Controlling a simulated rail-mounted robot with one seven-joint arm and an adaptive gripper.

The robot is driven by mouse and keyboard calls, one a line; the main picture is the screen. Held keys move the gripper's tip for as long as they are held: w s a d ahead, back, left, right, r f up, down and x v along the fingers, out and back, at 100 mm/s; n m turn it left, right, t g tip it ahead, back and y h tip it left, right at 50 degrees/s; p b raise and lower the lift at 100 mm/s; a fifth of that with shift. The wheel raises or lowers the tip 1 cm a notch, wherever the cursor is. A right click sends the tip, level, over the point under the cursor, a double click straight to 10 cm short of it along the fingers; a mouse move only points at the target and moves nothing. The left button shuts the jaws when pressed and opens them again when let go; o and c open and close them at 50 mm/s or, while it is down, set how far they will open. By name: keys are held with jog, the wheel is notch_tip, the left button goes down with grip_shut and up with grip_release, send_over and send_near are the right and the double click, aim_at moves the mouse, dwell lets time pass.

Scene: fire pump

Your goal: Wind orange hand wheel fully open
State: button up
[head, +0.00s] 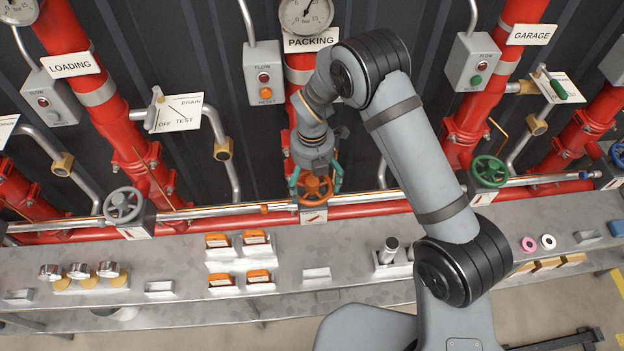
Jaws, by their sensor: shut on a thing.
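The orange hand wheel (317,187) sits low on the middle red riser pipe, under the PACKING sign. My gripper (316,186) reaches down to it from above, with its teal fingers on the left and right of the rim, shut on the wheel. The arm hides part of the riser behind it. A small plate with a red mark (313,216) shows just below the wheel. How far the wheel is turned cannot be told.
A grey hand wheel (123,205) is at left and a green hand wheel (489,171) at right. A steel shelf (345,291) runs below, bearing orange-topped blocks (258,276), gauges (108,268) and rings (528,244). Control boxes (263,73) and side pipes flank the risers.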

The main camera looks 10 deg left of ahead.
jog(key=n, duration=0.5)
jog(key=shift+w+p, duration=0.2)
jog(key=shift+p, duration=0.15)
jog(key=o, duration=1.1)
jog(key=shift+s, duration=0.1)
